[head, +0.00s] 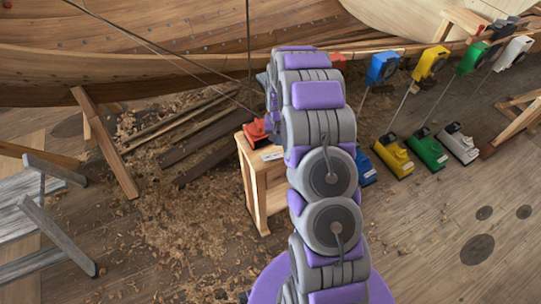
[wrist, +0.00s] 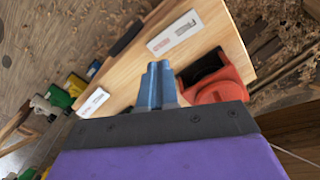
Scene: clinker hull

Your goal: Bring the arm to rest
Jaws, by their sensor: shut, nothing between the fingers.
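My arm, purple and grey, reaches from the bottom of the head view up toward the hull. My gripper (wrist: 158,84) shows in the wrist view as two blue-grey fingers, pressed together and empty. They are over a small wooden stand (wrist: 190,55), which also shows in the head view (head: 262,190) beside my arm. In the head view my gripper is mostly hidden behind the arm. A red device (wrist: 215,80) lies on the stand close to the right of the fingers, and it also shows in the head view (head: 256,131). I cannot tell whether the fingers touch anything.
The wooden hull (head: 150,65) spans the back. Blue (head: 382,68), yellow (head: 430,63) and green (head: 472,57) devices hang along its edge, with cords to matching floor units such as the yellow one (head: 393,157). Grey trestles (head: 58,235) stand at left. The lower-right floor is clear.

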